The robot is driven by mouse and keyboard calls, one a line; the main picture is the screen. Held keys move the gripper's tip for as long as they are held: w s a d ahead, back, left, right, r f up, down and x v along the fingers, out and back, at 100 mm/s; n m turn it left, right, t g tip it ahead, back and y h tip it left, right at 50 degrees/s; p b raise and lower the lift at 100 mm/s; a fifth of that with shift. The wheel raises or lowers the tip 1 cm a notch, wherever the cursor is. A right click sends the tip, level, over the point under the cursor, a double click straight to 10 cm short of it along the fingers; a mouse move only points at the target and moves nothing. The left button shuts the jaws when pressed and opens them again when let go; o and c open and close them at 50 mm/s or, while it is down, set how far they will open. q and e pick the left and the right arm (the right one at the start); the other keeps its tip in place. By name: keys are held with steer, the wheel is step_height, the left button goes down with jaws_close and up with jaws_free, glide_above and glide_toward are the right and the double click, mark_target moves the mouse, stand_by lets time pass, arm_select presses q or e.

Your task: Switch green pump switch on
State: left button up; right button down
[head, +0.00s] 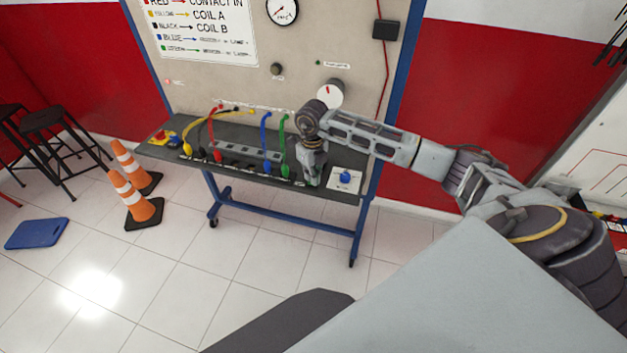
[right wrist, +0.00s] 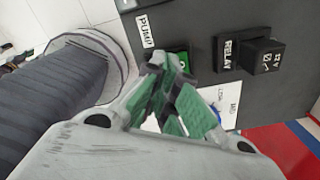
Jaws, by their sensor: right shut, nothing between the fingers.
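The green pump switch (right wrist: 183,57) shows in the right wrist view, beside the white PUMP label (right wrist: 146,31) on the dark bench top. My right gripper (right wrist: 168,66) is shut and empty, with its green-padded fingertips over or right at the switch and covering part of it. I cannot tell whether they touch, or which way the switch is set. In the head view my right gripper (head: 312,177) points down at the front right of the bench, and the switch is hidden there. My left gripper is not in view.
A black RELAY switch (right wrist: 264,56) stands close to the pump switch. The bench (head: 240,175) also carries colored cables, such as the blue cable (head: 265,135), and a white plate with a blue knob (head: 346,177). An upright gauge panel (head: 215,80) stands behind. Traffic cones (head: 143,208) stand left.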

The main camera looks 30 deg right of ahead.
steer(key=shift+f+b, duration=0.35)
steer(key=shift+f, duration=0.15)
stand_by(0.6)
steer(key=shift+r, duration=0.1)
steer(key=shift+r+p, duration=0.4)
steer(key=shift+r, duration=0.15)
steer(key=shift+r+p, duration=1.5)
steer(key=shift+r, duration=1.4)
